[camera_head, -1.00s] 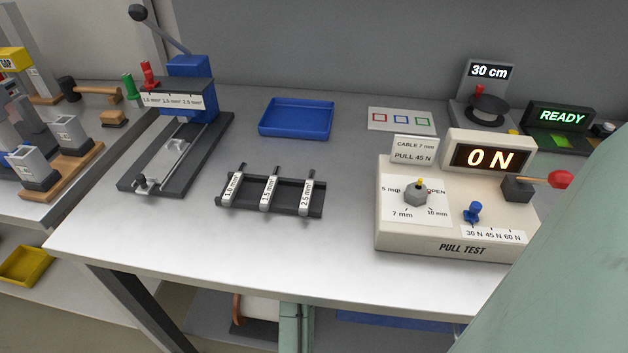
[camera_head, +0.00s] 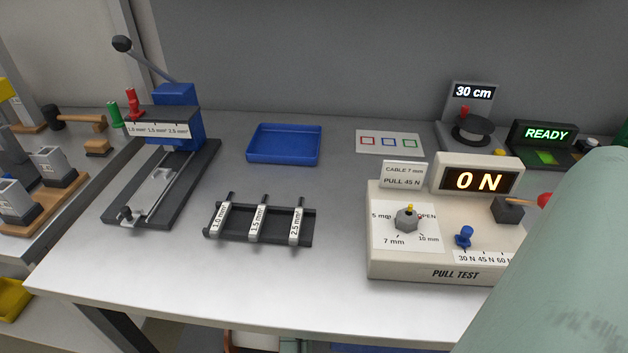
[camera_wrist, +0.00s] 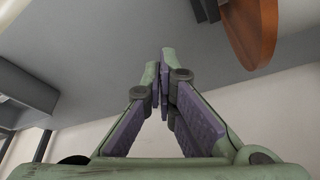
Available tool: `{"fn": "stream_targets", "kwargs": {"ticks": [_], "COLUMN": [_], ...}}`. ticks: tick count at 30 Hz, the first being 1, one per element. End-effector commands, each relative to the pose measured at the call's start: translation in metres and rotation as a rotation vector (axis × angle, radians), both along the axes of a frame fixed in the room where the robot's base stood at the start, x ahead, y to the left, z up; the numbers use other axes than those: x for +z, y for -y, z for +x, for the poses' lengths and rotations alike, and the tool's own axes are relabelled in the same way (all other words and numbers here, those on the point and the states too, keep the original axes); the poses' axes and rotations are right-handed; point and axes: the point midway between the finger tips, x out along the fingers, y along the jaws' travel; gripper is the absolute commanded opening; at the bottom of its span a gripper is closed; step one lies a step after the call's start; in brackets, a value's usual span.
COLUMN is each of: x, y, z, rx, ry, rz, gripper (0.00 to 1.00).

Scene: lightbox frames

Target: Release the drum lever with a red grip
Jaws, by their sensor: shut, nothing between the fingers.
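In the wrist view my gripper (camera_wrist: 165,62) has its green and purple fingers closed together at the tips, with nothing between them. A round orange-brown disc (camera_wrist: 257,22) is at the upper right, beyond and to the right of the fingertips; it may be a drum's flange. A white drum with a brown rim (camera_head: 250,342) shows only partly under the bench in the head view. I cannot make out a lever with a red grip on it. My gripper is not in the head view; my green arm covers the lower right.
A grey surface (camera_wrist: 100,60) spans the wrist view.

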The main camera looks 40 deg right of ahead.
Motion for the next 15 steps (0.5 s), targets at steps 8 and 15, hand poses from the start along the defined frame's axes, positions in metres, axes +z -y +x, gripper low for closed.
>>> {"fn": "stream_targets", "kwargs": {"ticks": [8, 15], "x": [-0.026, -0.028], "y": [-0.011, -0.028], "z": [-0.003, -0.007], "rx": [0.003, 0.000], "ry": [-0.002, 0.001], "rz": [-0.001, -0.002], "gripper": [0.00, 0.00]}}
